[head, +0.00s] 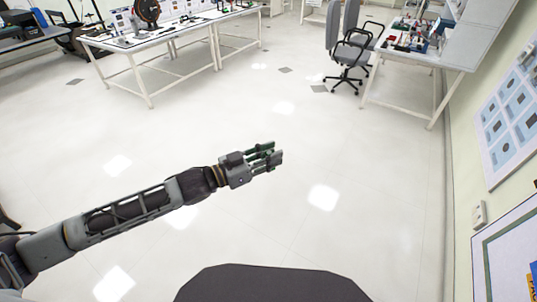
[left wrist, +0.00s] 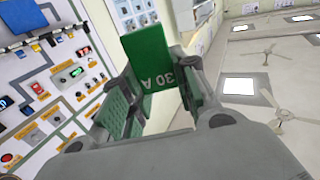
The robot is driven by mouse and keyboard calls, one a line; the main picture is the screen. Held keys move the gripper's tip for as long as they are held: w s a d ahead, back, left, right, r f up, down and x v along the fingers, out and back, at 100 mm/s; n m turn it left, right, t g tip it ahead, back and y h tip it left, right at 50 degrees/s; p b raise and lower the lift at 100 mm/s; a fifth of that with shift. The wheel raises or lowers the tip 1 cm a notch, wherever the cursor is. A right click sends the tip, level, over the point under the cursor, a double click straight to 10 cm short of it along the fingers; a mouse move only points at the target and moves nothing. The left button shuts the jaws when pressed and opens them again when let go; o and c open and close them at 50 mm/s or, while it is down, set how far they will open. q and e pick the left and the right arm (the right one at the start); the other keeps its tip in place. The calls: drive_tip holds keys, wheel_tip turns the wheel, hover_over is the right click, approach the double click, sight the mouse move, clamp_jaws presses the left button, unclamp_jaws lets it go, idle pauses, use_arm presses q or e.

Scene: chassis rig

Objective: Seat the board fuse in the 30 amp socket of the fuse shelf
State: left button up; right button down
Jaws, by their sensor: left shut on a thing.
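The board fuse (left wrist: 146,52) is a flat green piece marked "30 A" in white, seen in the left wrist view between the fingers of my left gripper (left wrist: 150,98). My left gripper (head: 272,158) is shut on the fuse and held out over open floor in the head view, where I cannot tell the fuse from the green on the fingers. My right gripper is not in view. I cannot make out the fuse shelf or its 30 amp socket in either view.
A wall panel with switches and displays (left wrist: 50,80) fills the left of the left wrist view. The head view shows wall boards (head: 512,118) at right, a workbench (head: 425,60), a grey chair (head: 350,50) and white tables (head: 150,48) farther off. The floor around my arm is clear.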

use_arm(q)
drive_tip(key=shift+w+f, duration=0.25)
drive_tip(key=shift+w, duration=0.05)
drive_tip(key=shift+w+d+f+m+g+h, duration=0.15)
drive_tip(key=shift+d+f+m+g+h, duration=0.15)
drive_tip(key=shift+d+m+g, duration=0.15)
drive_tip(key=shift+w+d+f+m+g, duration=0.15)
drive_tip(key=shift+w+f+m+g, duration=0.1)
drive_tip(key=shift+w+f+g, duration=0.2)
idle(0.4)
drive_tip(key=shift+s+a+m+g+h, duration=0.2)
drive_tip(key=shift+a+m+g+h, duration=0.5)
drive_tip(key=shift+g, duration=0.5)
drive_tip(key=shift+s+a+m+g+h, duration=0.25)
drive_tip(key=shift+a+m+g, duration=0.25)
drive_tip(key=shift+m+g, duration=0.4)
drive_tip(key=shift+s+a+m+g+h, duration=0.2)
drive_tip(key=shift+a+m+g, duration=0.35)
drive_tip(key=shift+g, duration=0.65)
